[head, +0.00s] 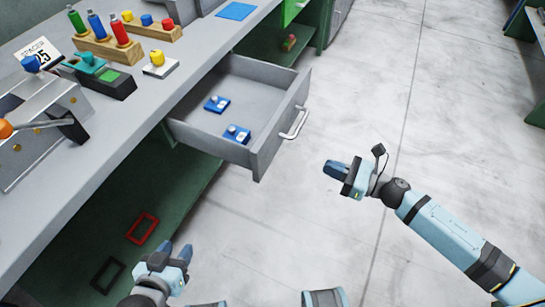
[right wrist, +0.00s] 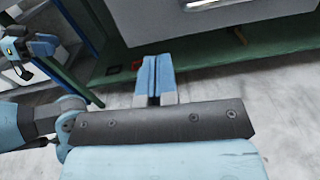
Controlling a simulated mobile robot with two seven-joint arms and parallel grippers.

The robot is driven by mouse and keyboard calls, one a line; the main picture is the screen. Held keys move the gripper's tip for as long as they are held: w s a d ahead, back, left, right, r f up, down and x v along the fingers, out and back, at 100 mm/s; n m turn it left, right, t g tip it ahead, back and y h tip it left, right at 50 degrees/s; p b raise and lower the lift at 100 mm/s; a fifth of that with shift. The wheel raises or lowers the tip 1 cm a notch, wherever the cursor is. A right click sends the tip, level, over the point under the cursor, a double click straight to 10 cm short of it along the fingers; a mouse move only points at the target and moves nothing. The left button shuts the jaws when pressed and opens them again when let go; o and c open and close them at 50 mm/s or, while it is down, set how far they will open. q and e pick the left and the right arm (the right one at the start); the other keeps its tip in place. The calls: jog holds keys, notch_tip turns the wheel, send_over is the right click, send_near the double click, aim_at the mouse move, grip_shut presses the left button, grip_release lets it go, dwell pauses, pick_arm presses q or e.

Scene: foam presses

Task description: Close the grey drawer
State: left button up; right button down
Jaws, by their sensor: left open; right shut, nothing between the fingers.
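The grey drawer (head: 258,95) is pulled well out from under the grey worktop in the head view. Its silver handle (head: 295,123) is on the front panel, facing right. Two blue pieces (head: 217,104) (head: 236,134) lie inside it. My right gripper (head: 332,169) is shut and empty, out in front of the handle and apart from it. Its closed blue fingers also show in the right wrist view (right wrist: 155,75). My left gripper (head: 176,249) is open and empty, low beside the green lower shelf and apart from the drawer.
The worktop (head: 135,112) carries a wooden block with coloured cylinders (head: 108,48), a teal-and-black device (head: 100,78) and a lever press (head: 40,125). A red frame (head: 143,229) and a dark frame (head: 107,275) lie on the green lower shelf. The floor (head: 380,80) right of the drawer is clear.

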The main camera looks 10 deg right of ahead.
send_near(273, 146)
jog(key=shift+n, duration=0.4)
jog(key=x, duration=0.6)
jog(key=shift+w+a, duration=0.1)
jog(key=shift+a, duration=0.15)
jog(key=shift+w+a, duration=0.3)
jog(key=shift+a, duration=0.15)
